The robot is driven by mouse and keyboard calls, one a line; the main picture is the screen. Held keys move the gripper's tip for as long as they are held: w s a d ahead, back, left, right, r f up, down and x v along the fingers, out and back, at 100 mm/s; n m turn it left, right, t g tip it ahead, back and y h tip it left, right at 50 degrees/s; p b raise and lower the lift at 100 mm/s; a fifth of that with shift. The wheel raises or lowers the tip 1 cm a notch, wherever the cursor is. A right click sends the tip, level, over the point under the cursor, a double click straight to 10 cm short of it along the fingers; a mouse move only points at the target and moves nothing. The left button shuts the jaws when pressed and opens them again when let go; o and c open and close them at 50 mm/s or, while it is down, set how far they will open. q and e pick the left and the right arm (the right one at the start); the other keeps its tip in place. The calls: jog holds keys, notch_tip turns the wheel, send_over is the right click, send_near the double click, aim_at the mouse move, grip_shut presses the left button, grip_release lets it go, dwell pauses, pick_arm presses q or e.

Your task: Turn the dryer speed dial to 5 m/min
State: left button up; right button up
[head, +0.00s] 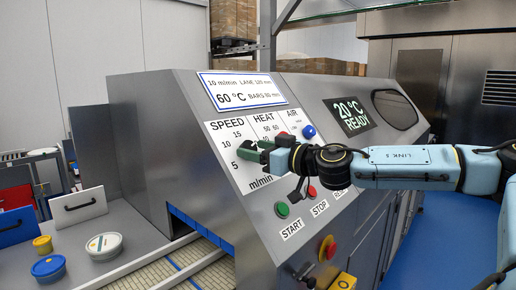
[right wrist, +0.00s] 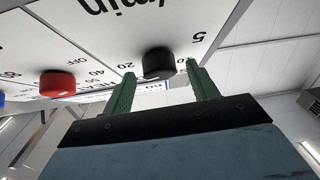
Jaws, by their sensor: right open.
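The black speed dial (right wrist: 158,63) is on the white sloping panel (head: 222,132) of the dryer, under the word SPEED. Its scale shows 5, 10, 15 and 20 in m/min. My right gripper (right wrist: 162,80) is open, its two green fingertips either side of the dial with gaps between; it holds nothing. In the head view the right gripper (head: 250,150) covers most of the dial. I cannot tell where the dial's pointer stands. My left gripper is not in view.
The red heat dial (right wrist: 57,83) and blue air dial (head: 308,131) sit beside the speed dial. Below are a green start button (head: 282,209), a stop button and a yellow-red emergency stop (head: 327,248). A display (head: 350,115) reads 20 °C READY. Tubs (head: 104,246) stand at the left.

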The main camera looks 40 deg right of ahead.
jog(key=c, duration=1)
